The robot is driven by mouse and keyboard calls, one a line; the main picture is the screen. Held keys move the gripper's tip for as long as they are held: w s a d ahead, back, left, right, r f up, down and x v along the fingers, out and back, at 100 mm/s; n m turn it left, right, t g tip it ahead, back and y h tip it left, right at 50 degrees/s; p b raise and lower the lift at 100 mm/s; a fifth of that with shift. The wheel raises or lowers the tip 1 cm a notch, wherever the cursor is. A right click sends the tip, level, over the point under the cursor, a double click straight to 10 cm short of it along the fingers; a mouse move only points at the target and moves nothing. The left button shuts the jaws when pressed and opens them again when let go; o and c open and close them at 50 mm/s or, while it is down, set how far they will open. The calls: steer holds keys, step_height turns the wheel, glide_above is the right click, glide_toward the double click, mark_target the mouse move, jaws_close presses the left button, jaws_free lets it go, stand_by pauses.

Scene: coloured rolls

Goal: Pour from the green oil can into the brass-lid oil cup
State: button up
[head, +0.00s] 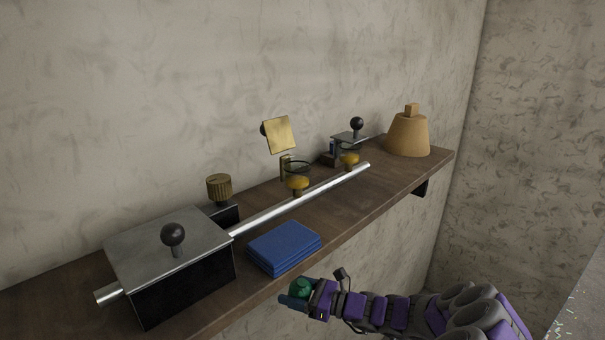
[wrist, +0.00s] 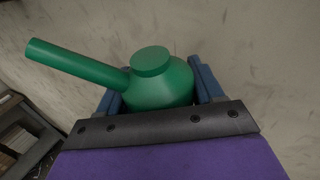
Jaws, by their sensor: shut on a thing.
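The green oil can (head: 301,286) is held in my gripper (head: 297,293) in front of the shelf's front edge, low in the head view. In the wrist view, the can's round body (wrist: 158,88) sits between the two blue fingers of my gripper (wrist: 160,98). Its long spout (wrist: 75,62) points to the upper left. The brass-lid oil cup (head: 298,181) stands on the shelf behind the steel rod. It is glass with amber liquid, and its square brass lid (head: 279,134) is tilted up and open. My gripper is well in front of and below the cup.
A second amber-filled cup (head: 349,160) stands to the right. A steel rod (head: 300,200) runs along the wooden shelf (head: 390,184). A blue folded cloth (head: 284,246) lies near the front edge. A metal-topped box (head: 168,250) is at left, a tan cone-shaped object (head: 408,135) at right.

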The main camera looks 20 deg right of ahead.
steer(key=shift+a, duration=0.6)
steer(key=w+d+r+m+t+h, duration=0.2)
steer(key=d, duration=0.9)
steer(key=w+d+r+m+t+h, duration=0.1)
steer(key=w+d+r+m+h, duration=0.15)
steer(key=d, duration=0.85)
steer(key=w+d+r+m+t+h, duration=0.1)
steer(key=d+r+t+h, duration=0.15)
steer(key=d, duration=0.85)
steer(key=s+d+r+m+h, duration=0.2)
steer(key=d+r+m+h, duration=0.15)
steer(key=d+r, duration=0.65)
steer(key=s+d+r+m+h, duration=0.2)
steer(key=d+r+h, duration=0.45)
steer(key=r, duration=0.65)
steer(key=w+a+r+n+y, duration=0.2)
steer(key=w+a+r+y, duration=0.1)
steer(key=a+r, duration=0.55)
steer(key=w+a+r+n+y, duration=0.1)
steer(key=w+a+r+y, duration=0.3)
steer(key=a, duration=0.7)
steer(key=s+a+r+n+g+y, duration=0.2)
steer(key=a+r, duration=0.2)
steer(key=a, duration=0.7)
steer(key=s+a+r+n+g+y, duration=0.2)
steer(key=s+a+r+n+y, duration=0.1)
steer(key=a, duration=0.8)
steer(key=shift+a+r+y, duration=0.3)
steer(key=shift+a+r, duration=0.05)
steer(key=shift+r, duration=0.25)
